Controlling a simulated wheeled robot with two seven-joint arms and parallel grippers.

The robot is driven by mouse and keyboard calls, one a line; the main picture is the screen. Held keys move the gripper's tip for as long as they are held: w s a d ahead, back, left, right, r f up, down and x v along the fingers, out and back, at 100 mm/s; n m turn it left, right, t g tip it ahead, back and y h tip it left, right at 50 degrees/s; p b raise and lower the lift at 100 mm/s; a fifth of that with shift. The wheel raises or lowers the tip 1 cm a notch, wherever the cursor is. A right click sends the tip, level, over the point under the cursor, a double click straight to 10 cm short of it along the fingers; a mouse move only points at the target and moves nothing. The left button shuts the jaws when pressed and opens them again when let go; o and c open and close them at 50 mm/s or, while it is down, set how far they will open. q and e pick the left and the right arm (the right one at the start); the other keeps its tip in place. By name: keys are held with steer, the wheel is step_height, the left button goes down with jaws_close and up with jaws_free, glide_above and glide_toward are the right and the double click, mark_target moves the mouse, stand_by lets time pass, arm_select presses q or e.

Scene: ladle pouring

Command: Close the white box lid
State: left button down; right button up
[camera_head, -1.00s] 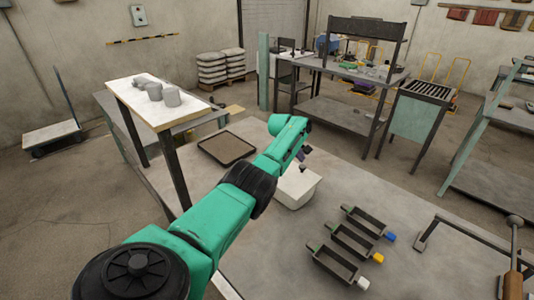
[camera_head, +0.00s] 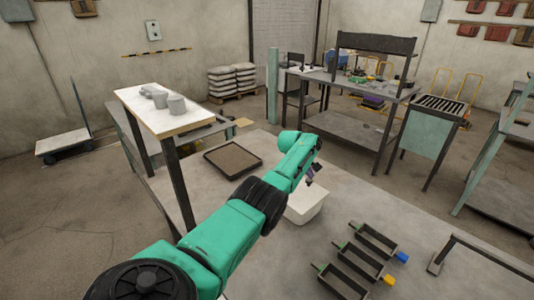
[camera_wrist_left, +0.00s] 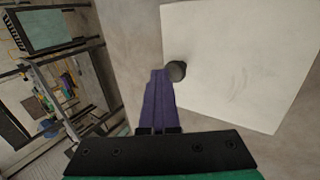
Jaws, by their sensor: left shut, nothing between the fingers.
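The white box (camera_head: 308,206) stands on the grey table beyond my left forearm, which hides part of it. In the left wrist view a flat white lid (camera_wrist_left: 245,60) with a round dark knob (camera_wrist_left: 176,71) fills the upper right. How the lid sits on the box cannot be told. My left gripper (camera_head: 314,174) is over the box's far side. In the wrist view its purple fingers (camera_wrist_left: 159,76) are shut and empty, with their tips just left of the knob. Contact with the knob cannot be told. My right gripper is not in view.
Several dark narrow trays (camera_head: 358,261) with coloured ends lie right of the box. A dark square tray (camera_head: 232,159) lies behind and left of it. A dark metal frame (camera_head: 480,252) stands at the right. The table between is clear.

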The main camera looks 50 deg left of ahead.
arm_select(q)
step_height(320, 180, up, 6)
steer(key=p, duration=0.5)
steer(key=shift+f+p, duration=0.15)
steer(key=shift+p, duration=0.25)
step_height(320, 180, up, 8)
steer(key=b, duration=0.2)
steer(key=shift+s+a, duration=0.15)
steer(key=shift+s, duration=0.2)
